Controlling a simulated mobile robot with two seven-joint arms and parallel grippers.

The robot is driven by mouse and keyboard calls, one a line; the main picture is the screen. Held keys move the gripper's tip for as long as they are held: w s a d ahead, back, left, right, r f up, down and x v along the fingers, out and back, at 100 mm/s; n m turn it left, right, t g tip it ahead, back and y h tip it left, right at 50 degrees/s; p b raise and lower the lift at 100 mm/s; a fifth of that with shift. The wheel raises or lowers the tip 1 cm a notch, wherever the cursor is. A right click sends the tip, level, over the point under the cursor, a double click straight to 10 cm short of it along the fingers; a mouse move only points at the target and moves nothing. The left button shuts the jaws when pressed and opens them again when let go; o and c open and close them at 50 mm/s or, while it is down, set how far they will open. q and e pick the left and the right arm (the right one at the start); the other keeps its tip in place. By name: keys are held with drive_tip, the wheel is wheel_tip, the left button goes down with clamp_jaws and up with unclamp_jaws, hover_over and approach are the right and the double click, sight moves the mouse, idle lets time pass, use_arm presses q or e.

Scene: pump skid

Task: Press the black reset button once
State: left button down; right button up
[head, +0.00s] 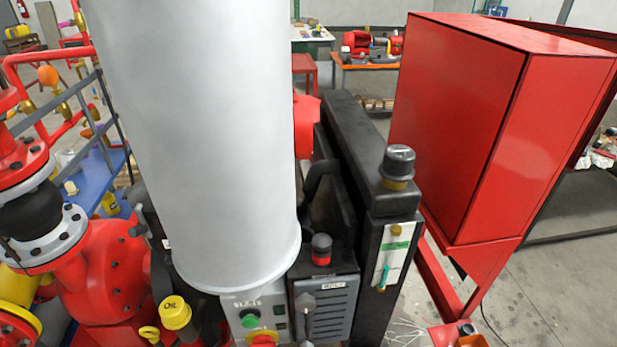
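A grey control panel (258,312) is at the bottom centre of the head view. It carries a green button (250,321) and, below it, a red knob on a yellow surround (263,339), cut by the lower edge. Small dark squares show at the panel's right side, too small to make out. I cannot pick out a black reset button with certainty. A small black round part (466,328) sits on a red and orange item at the bottom right; I cannot tell what it is. Neither gripper is in view.
A large pale grey cylinder (200,130) stands above the panel and hides much behind it. Red pipework (105,265) is left.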

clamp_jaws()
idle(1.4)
